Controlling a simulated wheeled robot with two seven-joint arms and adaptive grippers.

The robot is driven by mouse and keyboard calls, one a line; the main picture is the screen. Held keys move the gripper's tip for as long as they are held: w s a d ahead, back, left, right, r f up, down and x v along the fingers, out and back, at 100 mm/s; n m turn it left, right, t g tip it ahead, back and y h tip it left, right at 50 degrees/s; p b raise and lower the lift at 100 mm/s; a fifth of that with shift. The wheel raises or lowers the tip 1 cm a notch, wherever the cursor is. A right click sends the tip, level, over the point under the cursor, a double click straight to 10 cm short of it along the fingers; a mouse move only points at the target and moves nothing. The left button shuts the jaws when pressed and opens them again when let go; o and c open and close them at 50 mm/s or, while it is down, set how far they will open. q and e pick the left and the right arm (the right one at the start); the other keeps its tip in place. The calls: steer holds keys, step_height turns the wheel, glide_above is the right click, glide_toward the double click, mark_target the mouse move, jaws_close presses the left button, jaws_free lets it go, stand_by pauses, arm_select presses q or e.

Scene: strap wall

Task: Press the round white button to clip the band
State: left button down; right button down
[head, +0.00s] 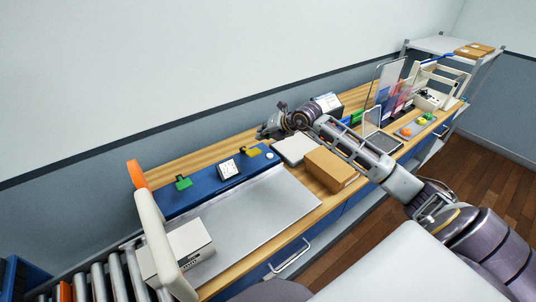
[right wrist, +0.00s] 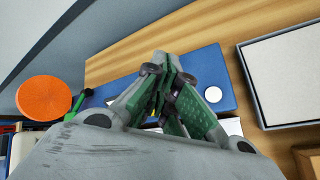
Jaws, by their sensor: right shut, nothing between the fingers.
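The round white button (head: 269,155) sits near the right end of a blue panel (head: 205,193). In the right wrist view the button (right wrist: 213,94) lies to the right of the fingers, on the blue surface (right wrist: 205,66). My right gripper (head: 265,132) is above the back of the bench, beyond the button in the picture, and apart from it. In the right wrist view its fingertips (right wrist: 163,66) are together and empty. A pale box (head: 190,242) stands beneath a white arch (head: 160,240) with an orange disc (head: 137,174). I cannot make out the band. My left gripper is not in view.
A green clip (head: 183,182), a white dial plate (head: 228,169) and a yellow clip (head: 251,151) stand along the panel. A pale tray (head: 294,149) and a brown carton (head: 331,169) are to its right. The metal plate (head: 255,209) in front is clear.

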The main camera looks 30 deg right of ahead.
steer(key=h, duration=0.2)
glide_above(272, 154)
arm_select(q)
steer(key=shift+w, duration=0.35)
arm_select(e)
steer(key=shift+w+m+g, duration=0.15)
steer(key=shift+m+g, duration=0.15)
steer(key=shift+g, duration=0.1)
